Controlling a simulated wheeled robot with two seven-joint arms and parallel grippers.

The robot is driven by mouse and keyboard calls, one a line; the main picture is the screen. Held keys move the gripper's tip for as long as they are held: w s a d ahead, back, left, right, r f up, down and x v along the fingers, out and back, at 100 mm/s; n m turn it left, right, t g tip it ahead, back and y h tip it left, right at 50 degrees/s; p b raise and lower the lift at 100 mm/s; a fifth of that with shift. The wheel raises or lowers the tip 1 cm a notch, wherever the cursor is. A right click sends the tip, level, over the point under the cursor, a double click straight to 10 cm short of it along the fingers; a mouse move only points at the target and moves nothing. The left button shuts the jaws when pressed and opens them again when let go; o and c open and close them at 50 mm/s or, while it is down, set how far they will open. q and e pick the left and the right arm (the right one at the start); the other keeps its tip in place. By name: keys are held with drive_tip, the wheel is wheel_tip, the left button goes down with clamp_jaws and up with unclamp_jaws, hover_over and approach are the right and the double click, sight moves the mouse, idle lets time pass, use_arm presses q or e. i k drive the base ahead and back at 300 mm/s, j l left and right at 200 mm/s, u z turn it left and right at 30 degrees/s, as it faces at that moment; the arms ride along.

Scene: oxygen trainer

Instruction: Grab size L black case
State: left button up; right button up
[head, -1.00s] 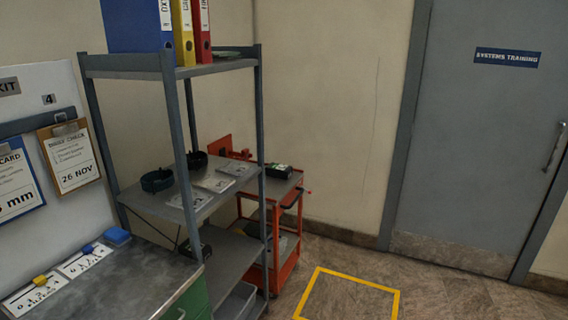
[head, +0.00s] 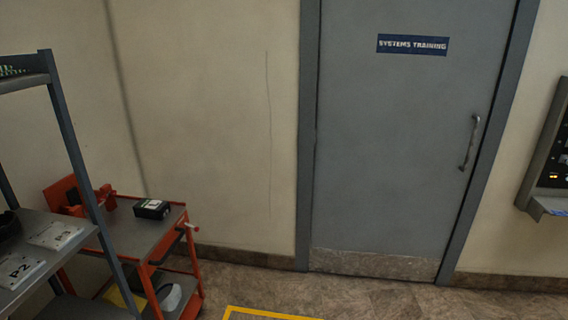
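A small black case (head: 152,209) with a pale label on top lies on the upper tray of the red cart at the left; I cannot read a size on it. Another dark item (head: 8,226) is cut off at the left edge on the grey shelf, and I cannot tell what it is. Neither of my grippers shows in the head view.
The red cart (head: 190,262) stands beside the grey shelf rack (head: 75,165), which holds plates marked P2 (head: 20,268) and P3 (head: 55,235). A closed grey door (head: 400,150) is ahead. A panel (head: 552,150) is on the right wall. Open floor (head: 390,298) lies before the door.

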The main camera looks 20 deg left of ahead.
sight(147, 208)
drive_tip(key=i+l+u, duration=0.2)
drive_tip(key=i, duration=0.25)
drive_tip(key=i+u, duration=0.15)
drive_tip(key=i, duration=0.35)
drive_tip(key=i+l+u, duration=0.2)
drive_tip(key=i, duration=0.25)
drive_tip(key=i+l+u, duration=0.15)
drive_tip(key=i+l, duration=0.15)
drive_tip(key=i, duration=0.15)
